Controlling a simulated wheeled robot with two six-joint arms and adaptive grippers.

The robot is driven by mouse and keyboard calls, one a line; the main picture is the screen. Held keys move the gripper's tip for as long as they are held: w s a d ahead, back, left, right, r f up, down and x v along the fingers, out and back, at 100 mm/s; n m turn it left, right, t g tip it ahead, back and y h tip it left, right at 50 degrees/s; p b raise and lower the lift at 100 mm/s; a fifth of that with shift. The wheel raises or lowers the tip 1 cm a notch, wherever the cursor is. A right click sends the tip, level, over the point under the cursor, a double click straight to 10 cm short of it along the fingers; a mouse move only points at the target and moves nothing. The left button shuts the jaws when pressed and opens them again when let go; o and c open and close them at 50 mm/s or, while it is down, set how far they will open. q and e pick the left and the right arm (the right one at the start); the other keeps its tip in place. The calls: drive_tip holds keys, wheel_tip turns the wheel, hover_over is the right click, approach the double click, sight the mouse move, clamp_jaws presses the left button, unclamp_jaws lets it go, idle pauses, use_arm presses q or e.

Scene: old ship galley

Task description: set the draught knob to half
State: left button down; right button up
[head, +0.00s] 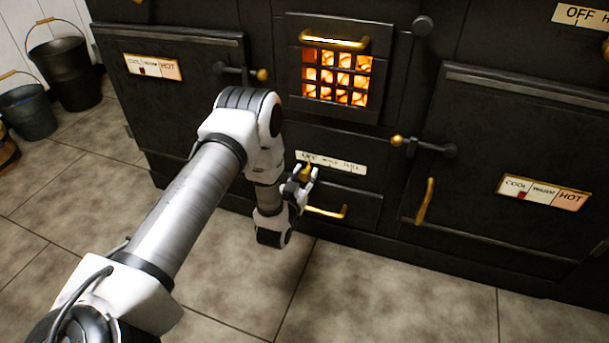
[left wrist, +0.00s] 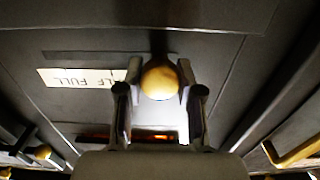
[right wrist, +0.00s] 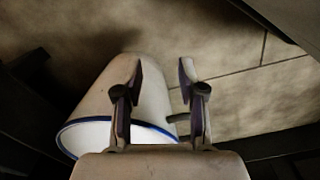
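The draught knob (head: 306,171) is a small brass ball on the black stove front, under the left, OFF end of the white OFF–HALF–FULL plate (head: 340,163). In the left wrist view the knob (left wrist: 160,80) sits between the fingertips of my left gripper (left wrist: 159,92). The fingers stand apart on both sides of it; firm contact cannot be made out. The plate (left wrist: 75,77) appears upside down there, its OFF end hidden. In the head view my left gripper (head: 301,186) is at the knob. My right gripper (right wrist: 161,72) is open and empty, seen only in its wrist view.
A glowing fire grate (head: 337,78) is above the plate, and a drawer with a brass handle (head: 327,212) below. Oven doors with brass-ended latches flank them. Dark buckets (head: 66,75) stand at left. A white blue-rimmed vessel (right wrist: 110,105) is beneath my right gripper. Tiled floor is clear in front.

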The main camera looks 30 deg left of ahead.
sight(330, 170)
use_arm(q)
drive_tip(key=d, duration=0.2)
drive_tip(key=w+d+p, duration=0.1)
drive_tip(key=d, duration=0.2)
drive_tip(key=shift+w+d+r, duration=0.1)
drive_tip(key=shift+w+d, duration=0.15)
drive_tip(key=shift+d, duration=0.2)
drive_tip(key=c, duration=0.7)
unclamp_jaws()
drive_tip(key=shift+c, duration=0.2)
drive_tip(key=v, duration=1.2)
